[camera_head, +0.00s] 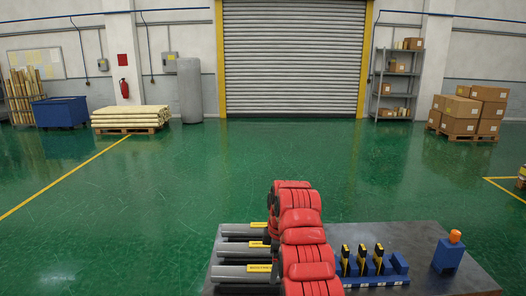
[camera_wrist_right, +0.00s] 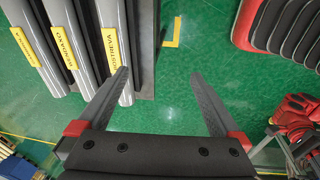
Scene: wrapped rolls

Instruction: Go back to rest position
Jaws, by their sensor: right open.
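Three grey wrapped rolls (camera_head: 238,273) with yellow labels lie side by side on the dark table (camera_head: 425,236), at its left part. Red arm links of mine stand in front of their right ends and hide them. The rolls (camera_wrist_right: 72,43) also show at the upper left of the right wrist view, with their labels facing the camera. My right gripper (camera_wrist_right: 159,72) is open and empty, with green floor visible between its fingers. Its left fingertip overlaps the nearest roll in the picture; I cannot tell whether they touch. My left gripper is not in view.
A blue holder (camera_head: 390,274) with several black-and-yellow tools and a blue box with an orange knob (camera_head: 448,252) stand on the table's right. Green floor beyond is clear. Pallets with pale rolls (camera_head: 130,117) and cartons (camera_head: 470,112) stand along the wall.

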